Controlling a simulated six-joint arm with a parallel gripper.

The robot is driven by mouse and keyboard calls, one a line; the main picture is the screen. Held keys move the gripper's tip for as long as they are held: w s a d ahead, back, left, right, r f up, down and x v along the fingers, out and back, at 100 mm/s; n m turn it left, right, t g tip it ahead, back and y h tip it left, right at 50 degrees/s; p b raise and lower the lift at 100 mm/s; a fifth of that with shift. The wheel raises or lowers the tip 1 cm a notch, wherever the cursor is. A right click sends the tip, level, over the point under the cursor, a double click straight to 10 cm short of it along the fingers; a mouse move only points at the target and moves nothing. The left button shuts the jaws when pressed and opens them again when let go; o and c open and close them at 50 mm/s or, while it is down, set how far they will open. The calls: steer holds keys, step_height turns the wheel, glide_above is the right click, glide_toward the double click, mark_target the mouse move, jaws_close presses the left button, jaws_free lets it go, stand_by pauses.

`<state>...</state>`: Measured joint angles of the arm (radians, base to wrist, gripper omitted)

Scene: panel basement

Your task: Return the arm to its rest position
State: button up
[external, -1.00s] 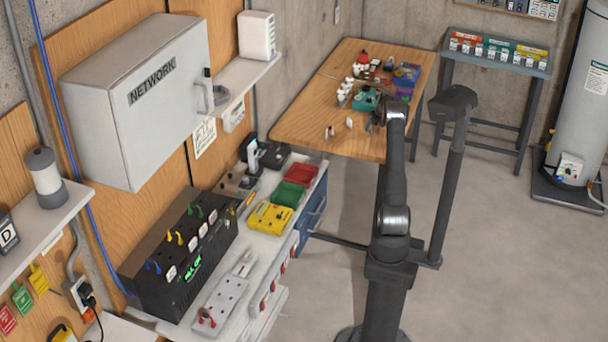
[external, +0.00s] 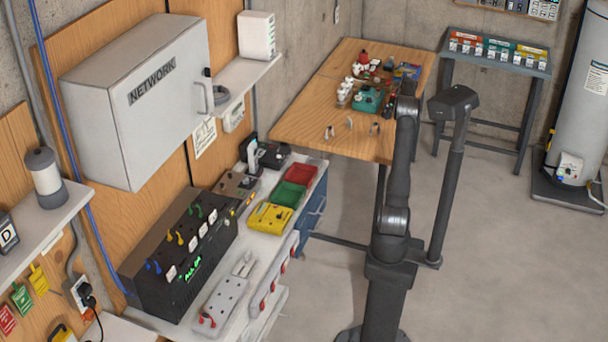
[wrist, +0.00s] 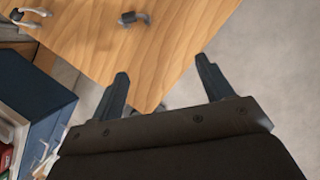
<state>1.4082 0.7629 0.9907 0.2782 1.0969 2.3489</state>
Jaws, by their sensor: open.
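My gripper (wrist: 160,88) is open in the wrist view, with its two dark fingers spread wide and nothing between them. It is over the near corner of the wooden table (wrist: 110,55), with grey floor to the right. In the external view my arm stands upright in front of the wooden table (external: 300,115), and its upper part hides the table's right front edge. The fingers are hidden behind the arm there.
Small metal clips (external: 329,132) lie on the near part of the table. A teal box (external: 367,100) and other small items sit farther back. A dark post (external: 450,170) stands right of my arm. A bench with red, green (external: 289,195) and yellow trays is left.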

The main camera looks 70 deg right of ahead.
steer(key=w+a+r+n+y, duration=0.1)
steer(key=w+a+n+y, duration=0.2)
steer(key=w+a+n, duration=0.65)
steer(key=w+a+n+y, duration=0.2)
steer(key=w+a+n, duration=0.3)
steer(key=w+a, duration=0.8)
steer(key=w+a+r+n+g, duration=0.1)
steer(key=w+a+n, duration=0.4)
steer(key=a, duration=0.3)
steer(key=w+a+n+g+y, duration=0.1)
steer(key=w+a+n+g, duration=0.1)
steer(key=w+a+n, duration=0.3)
steer(key=w+a+r+n+g, duration=0.1)
steer(key=w+a+n, duration=0.4)
steer(key=a, duration=0.6)
steer(key=shift+w+a+r+n+g+y, duration=0.2)
steer(key=shift+r+n+g+y, duration=0.2)
steer(key=shift+n+g, duration=0.3)
steer(key=s+d+f+m+t, duration=0.1)
steer(key=d+m, duration=0.4)
steer(key=d, duration=0.5)
steer(key=s+d+f+m+t, duration=0.1)
steer(key=s+d+m+t, duration=0.2)
steer(key=s+d+m, duration=0.3)
steer(key=shift+d, duration=1.85)
